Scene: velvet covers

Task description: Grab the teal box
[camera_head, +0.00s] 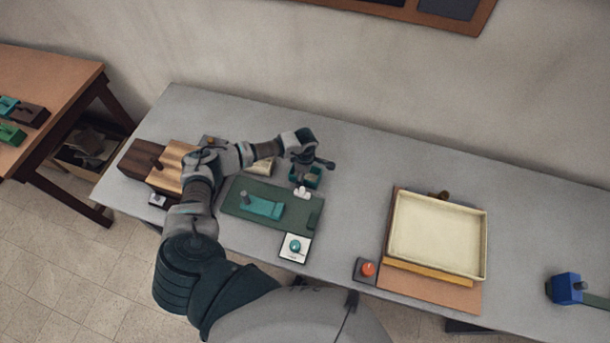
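A flat, brighter teal piece (263,208) with a grey peg lies on the middle of the mat. My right gripper is not in view.
Brown wooden blocks (140,158) stand at the table's left. A white card with a teal button (295,246) lies before the mat. A cream tray (438,234), an orange button (368,269) and a blue block (565,288) are to the right. Grey table between mat and tray is clear.

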